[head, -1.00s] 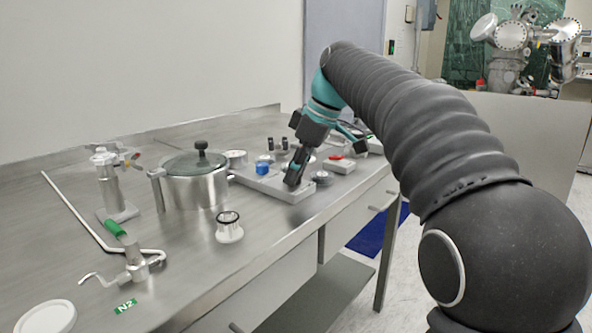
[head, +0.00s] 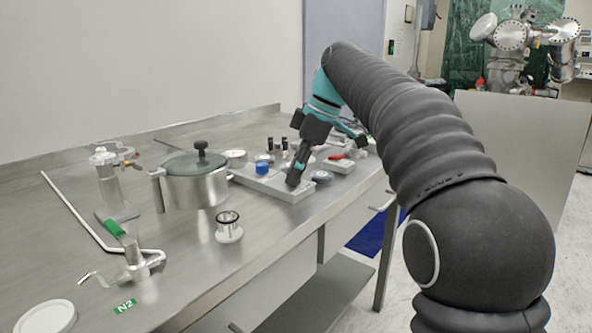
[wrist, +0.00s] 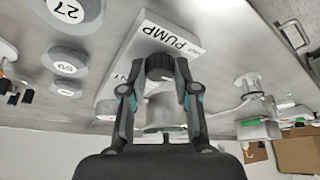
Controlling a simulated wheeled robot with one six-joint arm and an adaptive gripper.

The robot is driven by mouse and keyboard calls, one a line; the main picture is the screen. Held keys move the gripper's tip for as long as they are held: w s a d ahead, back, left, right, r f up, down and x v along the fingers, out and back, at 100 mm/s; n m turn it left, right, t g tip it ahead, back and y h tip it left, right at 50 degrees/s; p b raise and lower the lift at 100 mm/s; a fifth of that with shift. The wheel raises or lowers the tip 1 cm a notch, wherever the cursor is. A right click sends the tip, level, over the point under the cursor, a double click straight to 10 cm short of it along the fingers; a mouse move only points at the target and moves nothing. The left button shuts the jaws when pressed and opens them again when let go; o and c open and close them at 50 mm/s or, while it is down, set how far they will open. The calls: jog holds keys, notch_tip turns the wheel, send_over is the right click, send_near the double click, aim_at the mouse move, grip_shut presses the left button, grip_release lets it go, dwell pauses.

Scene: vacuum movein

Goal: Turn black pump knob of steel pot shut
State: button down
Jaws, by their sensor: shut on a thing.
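The steel pot (head: 190,188) stands on the metal bench with its dark lid and black lid knob on top. A flat light-grey valve panel (head: 296,194) lies to its right. In the wrist view, the panel (wrist: 130,50) carries a "PUMP" label, and the black pump knob (wrist: 158,68) sits beside the label. My gripper (wrist: 158,78) has one finger on each side of this knob and is shut on it. In the head view my fingers hide the knob.
A blue knob (head: 262,168) stands on the panel left of my gripper. A box with a red part (head: 338,166) and a small round piece (head: 321,176) lie to the right.

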jog(key=c, duration=0.8)
grip_release()
jog(key=shift+c, duration=0.2)
jog(key=shift+r, duration=0.1)
jog(key=v, duration=0.6)
jog(key=shift+d+r, duration=0.15)
jog(key=shift+r, duration=0.15)
jog(key=shift+d+r, duration=0.15)
jog(key=shift+r, duration=0.15)
